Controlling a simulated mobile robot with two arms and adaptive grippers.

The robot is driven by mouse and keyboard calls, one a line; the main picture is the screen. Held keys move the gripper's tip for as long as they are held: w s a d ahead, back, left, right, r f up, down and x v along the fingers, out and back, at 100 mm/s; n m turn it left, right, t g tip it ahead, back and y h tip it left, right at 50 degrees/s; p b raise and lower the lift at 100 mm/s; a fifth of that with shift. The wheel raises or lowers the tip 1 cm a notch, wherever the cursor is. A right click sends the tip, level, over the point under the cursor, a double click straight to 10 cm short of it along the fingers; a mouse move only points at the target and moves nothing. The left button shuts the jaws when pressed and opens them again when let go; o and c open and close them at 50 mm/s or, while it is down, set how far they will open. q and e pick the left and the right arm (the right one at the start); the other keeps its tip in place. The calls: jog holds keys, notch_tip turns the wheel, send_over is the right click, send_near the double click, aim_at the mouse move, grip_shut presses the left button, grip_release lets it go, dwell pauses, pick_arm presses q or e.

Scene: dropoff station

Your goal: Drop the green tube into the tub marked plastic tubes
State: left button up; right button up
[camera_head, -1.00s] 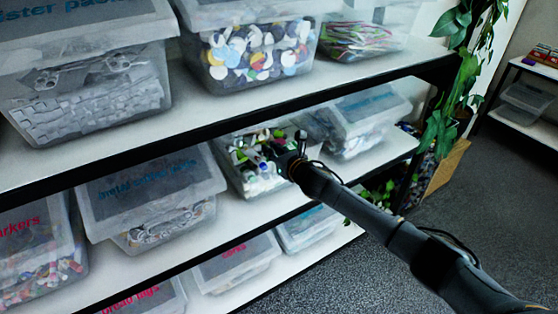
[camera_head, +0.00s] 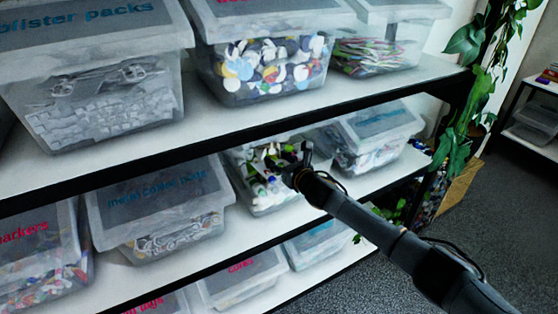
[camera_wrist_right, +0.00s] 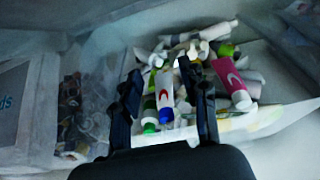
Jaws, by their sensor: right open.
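An open clear tub (camera_head: 238,186) on the middle shelf holds a heap of mostly white tubes, some with green, pink and blue parts. My right gripper (camera_head: 303,160) is over its right side. In the right wrist view, the two dark fingers of my right gripper (camera_wrist_right: 164,84) are spread apart, with nothing clearly held. Between and below them lie a white tube with a blue cap (camera_wrist_right: 165,92) and a green-ended tube (camera_wrist_right: 150,116) in the heap. I cannot tell which is the task's green tube. No marking on this tub is readable. My left gripper is out of view.
A lidded tub of metal pieces (camera_head: 160,205) stands left of the open tub, and another lidded tub (camera_head: 370,135) stands right. The upper shelf edge (camera_head: 250,130) runs close above the gripper. A plant (camera_head: 470,100) hangs at the shelf's right end.

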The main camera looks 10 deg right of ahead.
jog(key=v, duration=1.2)
dwell(0.4)
